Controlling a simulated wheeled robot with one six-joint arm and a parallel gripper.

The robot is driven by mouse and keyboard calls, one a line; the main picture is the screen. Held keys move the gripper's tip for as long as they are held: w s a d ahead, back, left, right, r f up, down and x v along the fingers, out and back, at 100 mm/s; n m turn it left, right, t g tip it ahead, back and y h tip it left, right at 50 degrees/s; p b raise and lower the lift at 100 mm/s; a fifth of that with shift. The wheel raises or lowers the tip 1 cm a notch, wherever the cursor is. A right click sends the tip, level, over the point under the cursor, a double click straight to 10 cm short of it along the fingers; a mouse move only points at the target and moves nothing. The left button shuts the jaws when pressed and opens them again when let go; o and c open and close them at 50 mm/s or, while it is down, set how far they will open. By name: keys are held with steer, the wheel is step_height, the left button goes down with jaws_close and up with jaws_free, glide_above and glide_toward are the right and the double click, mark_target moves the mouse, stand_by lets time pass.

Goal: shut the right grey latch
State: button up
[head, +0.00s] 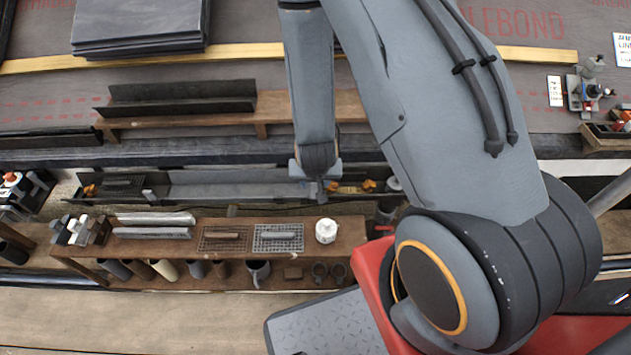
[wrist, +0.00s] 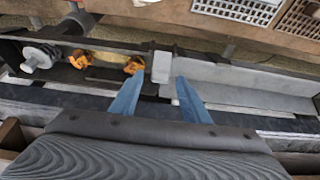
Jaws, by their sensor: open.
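The right grey latch (wrist: 162,68) is a small light grey block on the edge of the long dark trough (wrist: 215,57). In the wrist view it shows between and just beyond my two blue fingertips. My gripper (wrist: 161,84) is open and empty, with one finger to each side of the latch in the picture; whether they touch it I cannot tell. In the head view my gripper (head: 319,188) points down over the trough, and its wrist hides the latch there. A second small grey latch (head: 148,194) sits at the trough's left part.
Orange clamp-like pieces (head: 368,185) lie in the trough right of my gripper. A wooden bench (head: 215,221) with grates, a white jar (head: 326,231) and hanging tubes stands in front. A wooden ledge with a dark angled piece (head: 180,97) lies behind. Slates (head: 140,25) are stacked at the back left.

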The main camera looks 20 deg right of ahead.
steer(key=c, duration=1.1)
steer(key=shift+o, duration=0.2)
